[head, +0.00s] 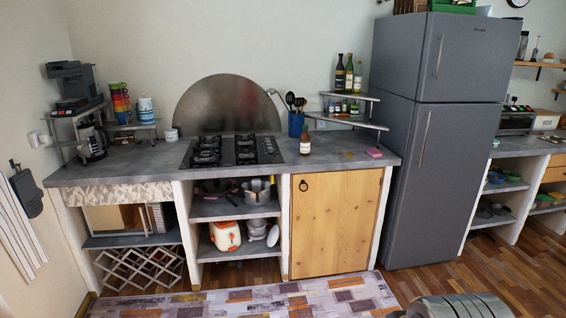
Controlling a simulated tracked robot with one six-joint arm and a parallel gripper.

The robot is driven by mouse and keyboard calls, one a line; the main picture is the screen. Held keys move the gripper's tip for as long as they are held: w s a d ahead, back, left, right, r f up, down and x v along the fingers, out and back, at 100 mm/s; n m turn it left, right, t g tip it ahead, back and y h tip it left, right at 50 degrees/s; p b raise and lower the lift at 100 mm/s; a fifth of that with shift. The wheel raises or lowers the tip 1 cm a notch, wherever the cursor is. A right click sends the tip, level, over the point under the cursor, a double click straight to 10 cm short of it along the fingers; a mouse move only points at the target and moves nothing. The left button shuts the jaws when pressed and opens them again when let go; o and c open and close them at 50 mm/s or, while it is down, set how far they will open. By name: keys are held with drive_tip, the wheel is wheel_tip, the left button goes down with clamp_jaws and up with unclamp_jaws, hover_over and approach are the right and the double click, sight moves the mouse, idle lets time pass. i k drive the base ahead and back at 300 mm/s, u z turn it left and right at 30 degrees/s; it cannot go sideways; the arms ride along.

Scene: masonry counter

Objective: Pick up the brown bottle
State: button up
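A small brown bottle (305,144) with a pale label stands upright on the grey counter (340,163), near its front edge and just right of the black hob. It is above the wooden cabinet door. Nothing touches it, and its front is unobstructed. My gripper is not in view.
A blue utensil pot (295,125) stands behind the bottle. A corner shelf (352,120) with several dark bottles and jars is behind right. A pink sponge (374,153) lies to the right, before the grey fridge (438,130). The patterned rug (240,300) in front is clear.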

sight(304, 150)
drive_tip(key=u, duration=0.25)
drive_tip(key=i, duration=0.7)
drive_tip(key=u, duration=0.35)
drive_tip(key=i, duration=2.7)
drive_tip(key=z, duration=0.1)
